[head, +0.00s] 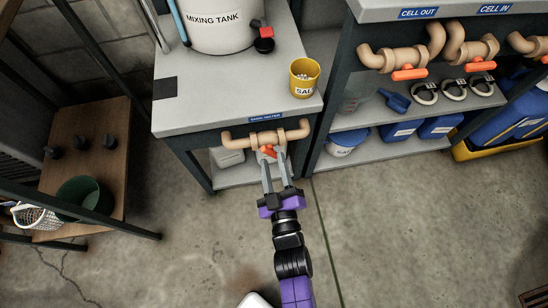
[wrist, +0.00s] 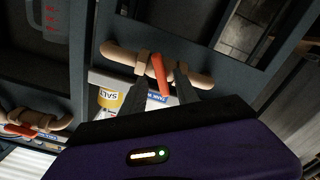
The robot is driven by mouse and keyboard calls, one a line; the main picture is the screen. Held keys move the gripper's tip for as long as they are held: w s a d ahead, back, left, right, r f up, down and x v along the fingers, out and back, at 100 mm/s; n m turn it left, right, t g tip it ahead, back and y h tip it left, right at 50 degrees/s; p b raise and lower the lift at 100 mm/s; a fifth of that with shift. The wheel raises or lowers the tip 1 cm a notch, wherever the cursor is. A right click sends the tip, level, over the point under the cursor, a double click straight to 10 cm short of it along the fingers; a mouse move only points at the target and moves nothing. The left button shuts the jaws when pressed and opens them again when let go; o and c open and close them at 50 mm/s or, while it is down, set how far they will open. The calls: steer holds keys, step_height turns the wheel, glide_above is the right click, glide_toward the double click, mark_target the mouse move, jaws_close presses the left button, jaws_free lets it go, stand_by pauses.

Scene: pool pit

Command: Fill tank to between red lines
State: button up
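The white mixing tank (head: 215,30) stands on the grey bench top, cut off by the top edge of the head view; no red lines show on its visible side. Below the bench's front edge is a tan pipe (head: 237,141) with an orange valve handle (head: 268,150), under a blue label that seems to read "TANK WATER". My gripper (head: 273,163) reaches up to this valve. In the wrist view the orange handle (wrist: 159,74) lies between my two fingers, which are spread apart. Whether either finger touches it I cannot tell. The water level is hidden.
A yellow salt cup (head: 304,78) stands near the bench's right edge. A red-and-black fitting (head: 263,40) sits at the tank's base. More tan pipes with orange handles (head: 409,74) line the right bench. A wooden shelf (head: 90,115) stands left. The floor between is clear.

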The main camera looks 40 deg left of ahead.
steer(key=shift+x, duration=1.05)
steer(key=shift+s, duration=0.1)
jaws_close()
steer(key=shift+m, duration=0.3)
steer(key=shift+a+r+m+p, duration=0.1)
steer(key=shift+m+p, duration=0.65)
steer(key=shift+m, duration=0.35)
steer(key=shift+m+p, duration=0.7)
steer(key=shift+m, duration=1.1)
